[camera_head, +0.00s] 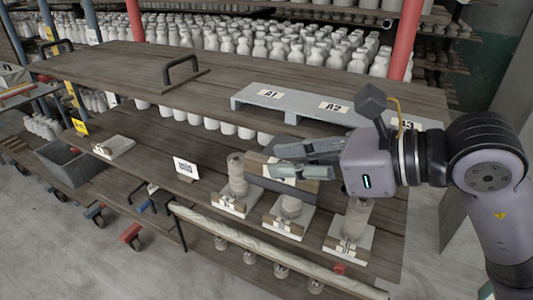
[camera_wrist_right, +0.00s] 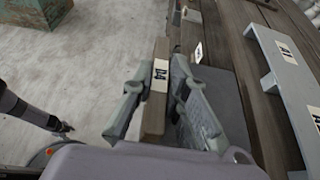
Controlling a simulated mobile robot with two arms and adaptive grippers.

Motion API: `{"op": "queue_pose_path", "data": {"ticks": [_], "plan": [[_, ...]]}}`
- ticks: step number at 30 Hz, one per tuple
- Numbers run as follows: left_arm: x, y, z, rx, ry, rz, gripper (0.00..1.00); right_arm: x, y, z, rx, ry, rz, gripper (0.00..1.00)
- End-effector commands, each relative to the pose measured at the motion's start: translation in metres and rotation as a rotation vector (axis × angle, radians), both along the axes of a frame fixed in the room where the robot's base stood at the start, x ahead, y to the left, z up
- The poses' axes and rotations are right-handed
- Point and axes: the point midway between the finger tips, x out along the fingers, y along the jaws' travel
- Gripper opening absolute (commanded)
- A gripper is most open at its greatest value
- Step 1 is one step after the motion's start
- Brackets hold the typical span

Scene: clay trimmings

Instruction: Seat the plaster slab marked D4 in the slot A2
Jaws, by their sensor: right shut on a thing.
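My right gripper (camera_head: 305,163) reaches in from the right and is shut on the slab marked D4. In the right wrist view, the slab (camera_wrist_right: 155,110) is a narrow brownish piece with a white D4 label, between the two fingers (camera_wrist_right: 155,95). In the head view, the fingers and arm hide much of what it holds. The pale grey rack (camera_head: 300,99) lies on the upper board, with labels A1, A2 (camera_head: 333,106) and A3; the arm covers part of its right end. The held slab is apart from the rack.
Several pale slabs with stacked pieces, such as one at the left (camera_head: 232,205), stand along the lower board's front. A black handle (camera_head: 181,68) stands on the upper board. A small white sign (camera_head: 186,167) stands left of the gripper. Many bottles fill the shelves behind.

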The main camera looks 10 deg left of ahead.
Motion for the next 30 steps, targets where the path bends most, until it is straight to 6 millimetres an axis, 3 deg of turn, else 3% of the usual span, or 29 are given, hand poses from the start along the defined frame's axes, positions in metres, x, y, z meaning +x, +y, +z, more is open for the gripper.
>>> {"op": "queue_pose_path", "data": {"ticks": [5, 14, 23, 30], "plan": [[0.000, 0.003, 0.000, 0.003, 0.000, -0.001, 0.40, 0.000, 0.000, 0.001, 0.002, -0.002, -0.001, 0.00], [-0.005, -0.024, -0.007, -0.028, 0.006, 0.002, 0.40, 0.000, -0.001, 0.000, -0.005, -0.009, -0.010, 0.00], [-0.004, -0.009, -0.011, -0.010, 0.005, 0.001, 0.40, 0.027, -0.010, 0.000, -0.004, -0.006, -0.011, 0.00], [-0.004, -0.008, -0.013, -0.009, 0.005, 0.002, 0.40, 0.046, -0.016, 0.001, -0.004, -0.005, -0.009, 0.00]]}}
